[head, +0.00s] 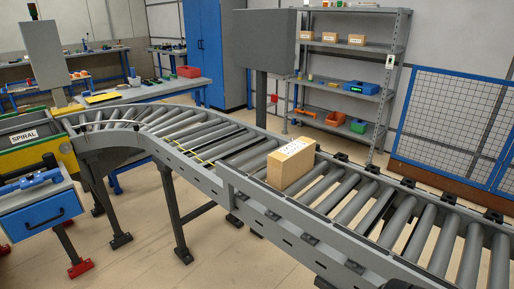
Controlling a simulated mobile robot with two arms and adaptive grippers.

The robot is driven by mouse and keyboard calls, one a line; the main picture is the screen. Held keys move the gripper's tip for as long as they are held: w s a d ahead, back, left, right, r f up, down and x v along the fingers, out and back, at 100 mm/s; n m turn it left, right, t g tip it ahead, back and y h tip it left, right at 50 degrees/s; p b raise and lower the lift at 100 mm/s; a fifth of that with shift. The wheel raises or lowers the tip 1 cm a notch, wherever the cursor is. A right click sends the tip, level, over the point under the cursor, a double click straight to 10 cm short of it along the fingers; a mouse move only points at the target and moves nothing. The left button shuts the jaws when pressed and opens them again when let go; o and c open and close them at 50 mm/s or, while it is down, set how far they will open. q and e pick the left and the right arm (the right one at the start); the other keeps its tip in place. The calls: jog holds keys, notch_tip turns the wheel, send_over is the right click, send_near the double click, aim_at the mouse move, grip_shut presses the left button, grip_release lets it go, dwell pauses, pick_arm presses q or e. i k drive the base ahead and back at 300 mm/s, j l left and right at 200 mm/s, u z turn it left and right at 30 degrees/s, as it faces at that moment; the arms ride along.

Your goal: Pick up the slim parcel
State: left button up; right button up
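A tan cardboard parcel (290,165) rests on the rollers of the grey conveyor (215,184), near the middle of the head view. It is longer than it is wide and has a white printed label on its top face. I cannot tell for certain that this is the slim parcel. Neither of my grippers shows clearly in the head view.
The conveyor curves left to a yellow-framed unit marked SPIRAL (25,137). A grey panel on a post (264,40) stands behind the parcel. A shelf (350,70) holds small boxes and bins. A blue mesh fence (455,125) stands at right. Rollers right of the parcel are clear.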

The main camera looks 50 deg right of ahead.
aim_at(286, 165)
jog(key=i+z, duration=0.2)
jog(key=i, duration=0.4)
jog(key=i+j+z, duration=0.25)
jog(key=i, duration=0.35)
jog(key=i+z, duration=0.2)
jog(key=z, duration=0.25)
jog(key=i+z, duration=0.2)
jog(key=z, duration=0.3)
jog(key=i+j+z, duration=0.1)
jog(key=z, duration=0.35)
jog(key=i+j+z, duration=0.2)
jog(key=z, duration=0.25)
